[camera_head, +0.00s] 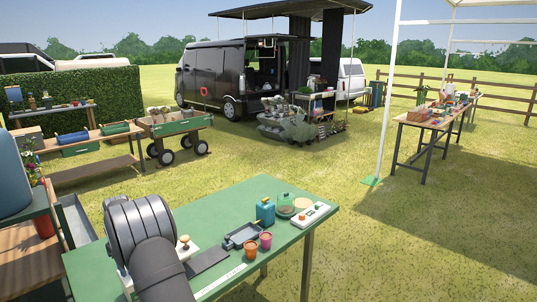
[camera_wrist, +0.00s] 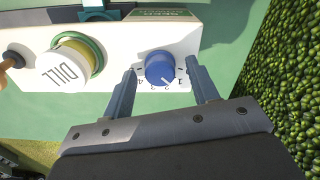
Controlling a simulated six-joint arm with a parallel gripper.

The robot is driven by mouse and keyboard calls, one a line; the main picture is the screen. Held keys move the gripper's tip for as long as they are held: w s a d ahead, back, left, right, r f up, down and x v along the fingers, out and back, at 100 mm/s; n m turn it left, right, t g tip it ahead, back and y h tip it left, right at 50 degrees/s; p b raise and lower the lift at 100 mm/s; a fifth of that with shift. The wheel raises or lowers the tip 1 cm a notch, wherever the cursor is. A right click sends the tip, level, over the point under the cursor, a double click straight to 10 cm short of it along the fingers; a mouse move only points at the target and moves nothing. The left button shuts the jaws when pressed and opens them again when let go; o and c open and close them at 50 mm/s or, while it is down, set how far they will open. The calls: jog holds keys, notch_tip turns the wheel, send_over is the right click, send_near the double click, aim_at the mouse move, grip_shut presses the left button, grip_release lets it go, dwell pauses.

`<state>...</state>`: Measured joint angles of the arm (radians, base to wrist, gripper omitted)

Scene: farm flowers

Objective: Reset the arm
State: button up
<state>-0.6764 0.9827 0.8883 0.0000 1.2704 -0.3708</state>
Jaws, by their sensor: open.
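My gripper (camera_wrist: 163,88) is open in the wrist view, with its two grey fingers on either side of a blue dial (camera_wrist: 160,68). The dial sits on the front of a white box (camera_wrist: 185,40), with numbers printed around it. I cannot tell whether the fingers touch the dial. In the head view my dark arm (camera_head: 150,235) reaches over the green table (camera_head: 290,240) at its near left. The arm hides the gripper there and most of the white box.
A jar labelled DILL (camera_wrist: 65,65) is left of the dial. On the table stand a grey tray (camera_head: 241,236), two small pots, a blue can (camera_head: 265,212), a glass dome and a white panel (camera_head: 310,214). A hedge (camera_wrist: 285,80) lies at the right in the wrist view.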

jog(key=shift+n, duration=0.4)
jog(key=n, duration=0.5)
notch_tip(320, 180, up, 15)
dwell(1.1)
notch_tip(320, 180, down, 15)
jog(key=shift+f, duration=0.1)
jog(key=shift+m, duration=1.5)
